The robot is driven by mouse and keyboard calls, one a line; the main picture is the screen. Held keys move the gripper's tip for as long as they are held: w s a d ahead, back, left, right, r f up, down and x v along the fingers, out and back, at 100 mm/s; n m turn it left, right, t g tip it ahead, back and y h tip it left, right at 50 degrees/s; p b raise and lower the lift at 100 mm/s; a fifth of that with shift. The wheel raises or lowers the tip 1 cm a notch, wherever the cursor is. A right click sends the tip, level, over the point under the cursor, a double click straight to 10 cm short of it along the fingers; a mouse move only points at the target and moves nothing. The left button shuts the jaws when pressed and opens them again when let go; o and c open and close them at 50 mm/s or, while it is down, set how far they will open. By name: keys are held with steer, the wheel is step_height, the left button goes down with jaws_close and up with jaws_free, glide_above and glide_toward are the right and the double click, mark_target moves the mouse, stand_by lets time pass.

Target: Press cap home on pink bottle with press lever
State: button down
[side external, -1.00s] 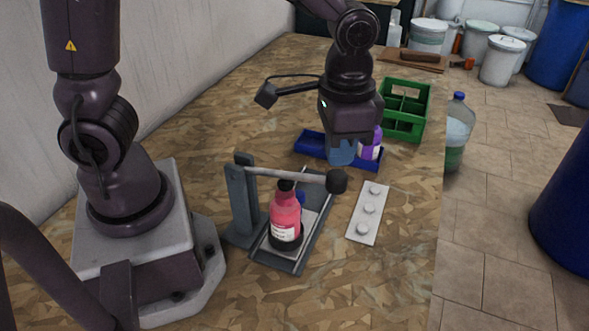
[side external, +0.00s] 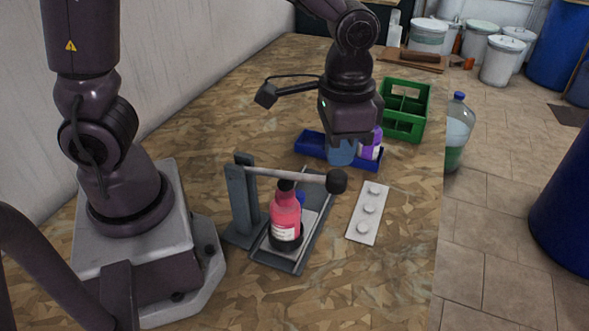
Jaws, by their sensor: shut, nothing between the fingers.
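The pink bottle (side external: 286,218) stands upright in the press (side external: 240,205), with a white label and a dark base. A dark cap (side external: 286,186) is at its neck, beneath the lever; I cannot tell how far down it sits. The press lever (side external: 315,177) is a grey bar ending in a black knob (side external: 337,181). It lies nearly level across the top of the bottle. My gripper (side external: 348,138) is shut and empty beyond the press, above the blue tray (side external: 311,143), away from the lever. Its fingertips are hard to make out.
A blue bottle (side external: 342,153) and a purple bottle (side external: 370,143) stand in the blue tray. A white plate with round pegs (side external: 367,212) lies right of the press. A green crate (side external: 404,111) stands behind. A small blue thing (side external: 301,197) is partly hidden behind the pink bottle.

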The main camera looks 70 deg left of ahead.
mark_target(343, 176)
steer(key=shift+f, duration=1.2)
steer(key=shift+w+d+f, duration=0.15)
steer(key=shift+w+f, duration=0.05)
steer(key=shift+f, duration=0.55)
steer(key=shift+w+d+f, duration=0.15)
steer(key=shift+f, duration=0.55)
steer(key=shift+s+a+r, duration=0.15)
steer(key=shift+r, duration=0.7)
steer(key=shift+s+a+r, duration=0.15)
steer(key=shift+r, duration=1.7)
